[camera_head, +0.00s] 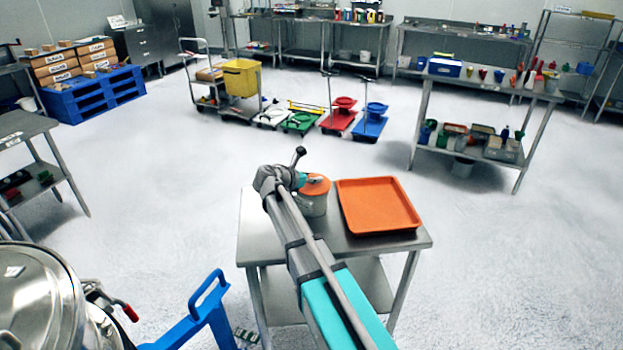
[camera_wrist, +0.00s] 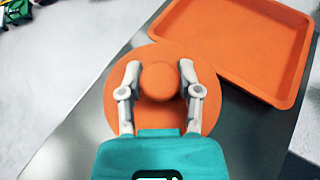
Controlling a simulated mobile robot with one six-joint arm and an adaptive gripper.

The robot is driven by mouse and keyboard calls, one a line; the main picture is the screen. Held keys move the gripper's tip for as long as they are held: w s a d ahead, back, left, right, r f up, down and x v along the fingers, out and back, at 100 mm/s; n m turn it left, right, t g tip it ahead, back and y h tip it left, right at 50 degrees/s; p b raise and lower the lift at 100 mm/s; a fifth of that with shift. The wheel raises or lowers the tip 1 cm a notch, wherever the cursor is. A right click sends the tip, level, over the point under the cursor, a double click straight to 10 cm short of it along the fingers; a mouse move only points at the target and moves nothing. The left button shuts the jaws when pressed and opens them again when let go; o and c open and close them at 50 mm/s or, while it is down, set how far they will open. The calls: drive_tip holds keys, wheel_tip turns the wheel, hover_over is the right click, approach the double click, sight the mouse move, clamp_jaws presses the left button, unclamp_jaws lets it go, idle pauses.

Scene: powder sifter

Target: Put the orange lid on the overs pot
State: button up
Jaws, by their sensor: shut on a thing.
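The orange lid (camera_head: 316,184) is a round disc with a raised knob in its middle. In the head view it lies on top of the overs pot (camera_head: 312,205), a grey pot on the steel table. In the wrist view the lid (camera_wrist: 150,118) fills the middle, and my gripper (camera_wrist: 159,82) has one finger on each side of its knob, shut on it. The pot is hidden under the lid in the wrist view. In the head view my arm partly covers the pot's left side, and I cannot tell whether the lid is fully seated.
An orange tray (camera_head: 378,205) lies on the table (camera_head: 421,240) just right of the pot. It also shows in the wrist view (camera_wrist: 240,45). A large steel vessel (camera_head: 40,300) and a blue frame (camera_head: 205,310) stand at lower left.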

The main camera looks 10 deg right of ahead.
drive_tip(key=shift+f, duration=0.25)
drive_tip(key=o, duration=0.8)
drive_tip(key=shift+r, duration=0.1)
drive_tip(key=shift+o, duration=0.2)
drive_tip(key=shift+r, duration=0.15)
drive_tip(key=shift+s+a+r, duration=0.1)
drive_tip(key=shift+a+r, duration=0.05)
drive_tip(key=shift+a, duration=0.05)
drive_tip(key=p+v, duration=0.4)
drive_tip(key=v, duration=0.7)
drive_tip(key=shift+a+p, duration=0.25)
drive_tip(key=shift+p, duration=0.05)
drive_tip(key=shift+s, duration=0.15)
